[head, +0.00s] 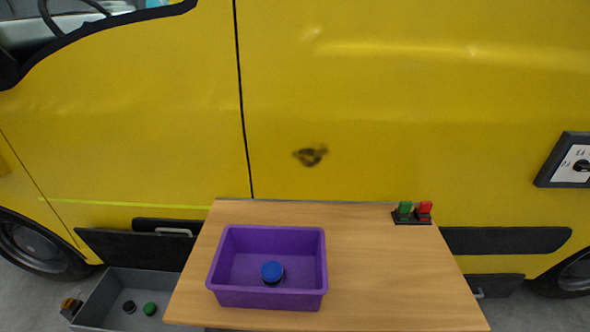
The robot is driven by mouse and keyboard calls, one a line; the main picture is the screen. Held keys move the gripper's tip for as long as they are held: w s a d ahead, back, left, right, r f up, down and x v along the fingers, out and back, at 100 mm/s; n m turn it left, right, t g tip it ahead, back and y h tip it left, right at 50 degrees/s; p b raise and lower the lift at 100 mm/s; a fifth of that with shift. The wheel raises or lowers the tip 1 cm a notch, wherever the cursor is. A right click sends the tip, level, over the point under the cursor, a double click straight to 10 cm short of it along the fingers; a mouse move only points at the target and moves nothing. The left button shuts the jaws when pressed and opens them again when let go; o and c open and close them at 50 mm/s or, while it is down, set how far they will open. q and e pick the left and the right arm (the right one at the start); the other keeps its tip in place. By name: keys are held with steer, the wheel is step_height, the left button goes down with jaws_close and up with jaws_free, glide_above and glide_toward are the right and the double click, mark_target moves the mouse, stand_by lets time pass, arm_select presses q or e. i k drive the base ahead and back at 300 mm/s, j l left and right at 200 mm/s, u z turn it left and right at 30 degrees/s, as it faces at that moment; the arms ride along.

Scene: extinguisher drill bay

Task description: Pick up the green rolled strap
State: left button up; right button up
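A small round green item, which looks like the green rolled strap (150,309), lies in a grey open crate (97,297) at the lower left. The crate stands low beside the table's left edge, and the bottom of the picture cuts it off. A dark round item (129,307) lies just left of the green one, a little apart from it. Neither of my grippers shows in the head view.
A wooden table (390,290) carries a purple bin (267,300) with a blue round item (272,272) inside. A small black holder with green (405,208) and red (425,208) pieces stands at the back right. A yellow van (400,120) fills the background.

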mark_target(150, 309)
steer(key=u, duration=1.5)
